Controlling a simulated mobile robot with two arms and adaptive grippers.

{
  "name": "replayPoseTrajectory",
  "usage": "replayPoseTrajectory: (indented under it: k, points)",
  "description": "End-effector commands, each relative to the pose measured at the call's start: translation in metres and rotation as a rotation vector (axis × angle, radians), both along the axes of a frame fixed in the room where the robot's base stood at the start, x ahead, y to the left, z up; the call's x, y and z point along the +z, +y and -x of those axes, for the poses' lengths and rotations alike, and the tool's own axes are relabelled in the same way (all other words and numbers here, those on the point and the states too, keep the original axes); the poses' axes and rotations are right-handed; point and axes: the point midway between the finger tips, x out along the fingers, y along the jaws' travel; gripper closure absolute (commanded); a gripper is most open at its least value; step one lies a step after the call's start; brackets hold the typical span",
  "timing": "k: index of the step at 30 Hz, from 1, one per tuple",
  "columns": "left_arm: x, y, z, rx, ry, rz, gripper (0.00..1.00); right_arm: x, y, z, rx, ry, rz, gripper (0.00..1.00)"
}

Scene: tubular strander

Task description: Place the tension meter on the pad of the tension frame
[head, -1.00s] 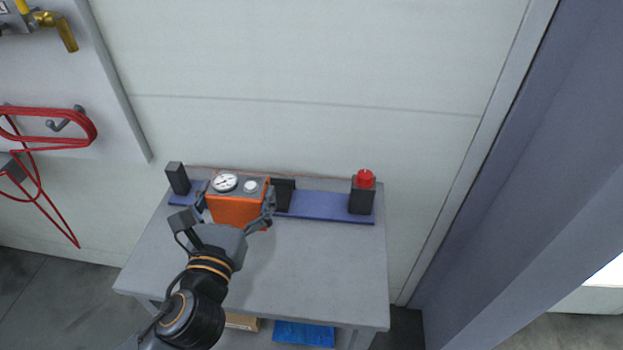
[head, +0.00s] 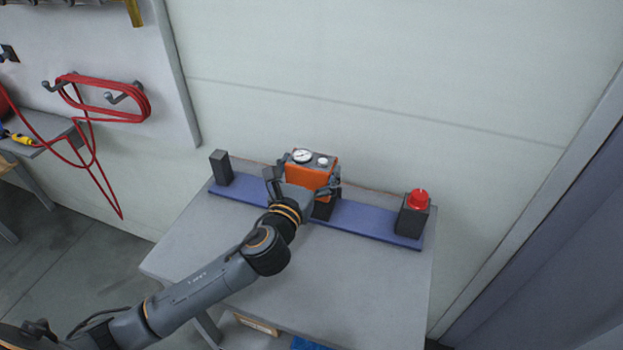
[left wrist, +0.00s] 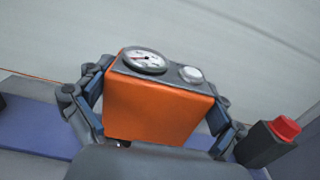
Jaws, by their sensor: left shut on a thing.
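The tension meter (head: 311,176) is an orange box with a grey top, a round white dial and a pale button. My left gripper (head: 305,183) is shut on it, one finger on each side, and holds it upright. The grip also shows in the left wrist view, with the meter (left wrist: 158,108) between the fingers. The tension frame is a blue bar (head: 370,218) on the table with dark end posts. A dark middle block (head: 322,211), likely the pad, shows partly below the meter. The gripper and meter hide the rest, so I cannot tell whether they touch.
A red knob (head: 419,198) tops the right post (head: 411,222); the left post (head: 221,167) is bare. The grey table (head: 330,275) is clear in front of the frame. The wall is close behind. Red cable (head: 110,100) hangs on hooks at the left.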

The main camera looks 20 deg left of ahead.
Motion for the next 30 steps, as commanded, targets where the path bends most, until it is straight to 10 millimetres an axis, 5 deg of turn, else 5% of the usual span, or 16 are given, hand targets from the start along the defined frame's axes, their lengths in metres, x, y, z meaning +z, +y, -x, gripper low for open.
replayPoseTrajectory:
  k: [12, 24, 25, 30]
  points:
    - [-0.041, 0.002, -0.010, 0.001, -0.001, 0.000, 0.55, -0.008, -0.008, 0.007, -0.001, 0.010, 0.010, 0.00]
    - [-0.045, 0.002, -0.010, 0.000, -0.003, 0.000, 0.55, -0.010, -0.009, 0.010, -0.002, 0.015, 0.011, 0.00]
    - [-0.047, 0.002, -0.010, 0.000, 0.000, 0.000, 0.04, -0.010, -0.009, 0.010, -0.001, 0.015, 0.010, 0.00]
    - [-0.046, 0.002, -0.010, 0.000, 0.001, 0.000, 0.00, -0.010, -0.008, 0.010, -0.001, 0.015, 0.010, 0.00]
